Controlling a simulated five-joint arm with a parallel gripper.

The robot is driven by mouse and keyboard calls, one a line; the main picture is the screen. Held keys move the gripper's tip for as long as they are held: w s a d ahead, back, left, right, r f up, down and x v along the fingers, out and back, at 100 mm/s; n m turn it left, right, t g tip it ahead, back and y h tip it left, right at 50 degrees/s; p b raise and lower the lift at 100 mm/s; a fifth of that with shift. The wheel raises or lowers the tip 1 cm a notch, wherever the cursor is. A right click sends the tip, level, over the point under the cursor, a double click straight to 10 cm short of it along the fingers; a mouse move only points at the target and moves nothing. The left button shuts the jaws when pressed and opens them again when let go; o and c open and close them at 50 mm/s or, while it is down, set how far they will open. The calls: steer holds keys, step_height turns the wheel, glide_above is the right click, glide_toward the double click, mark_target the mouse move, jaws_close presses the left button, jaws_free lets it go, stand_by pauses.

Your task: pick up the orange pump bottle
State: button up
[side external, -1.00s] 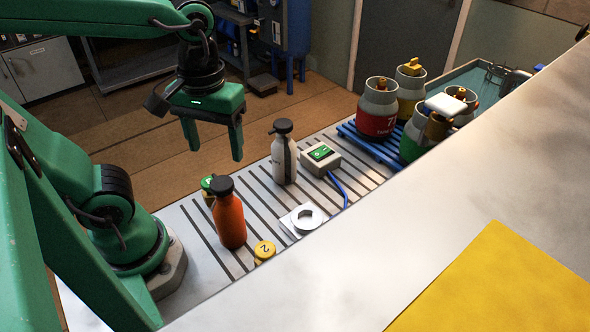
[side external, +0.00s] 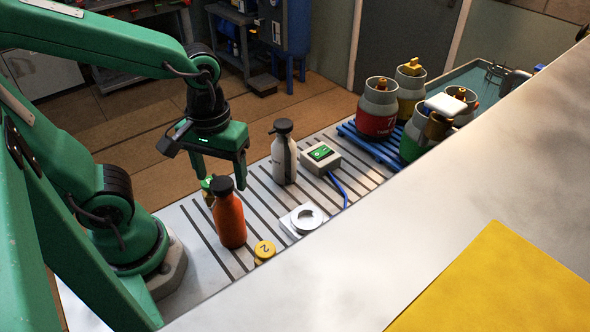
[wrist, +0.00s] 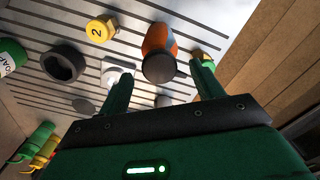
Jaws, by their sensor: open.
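The orange pump bottle (side external: 230,221) stands upright on the slatted bench, its dark cap on top. In the wrist view the bottle (wrist: 159,38) lies beyond my fingertips, between their lines, with its cap facing the camera. My gripper (side external: 222,181) is open and empty, above and behind the bottle in the side view. In the wrist view my gripper (wrist: 161,70) shows its two fingers spread apart. The exact gap between fingertips and cap cannot be told.
A green-capped item (side external: 207,185) stands close behind the orange bottle. Several canisters stand on a blue pallet (side external: 372,146).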

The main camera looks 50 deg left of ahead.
steer(key=shift+f, duration=0.55)
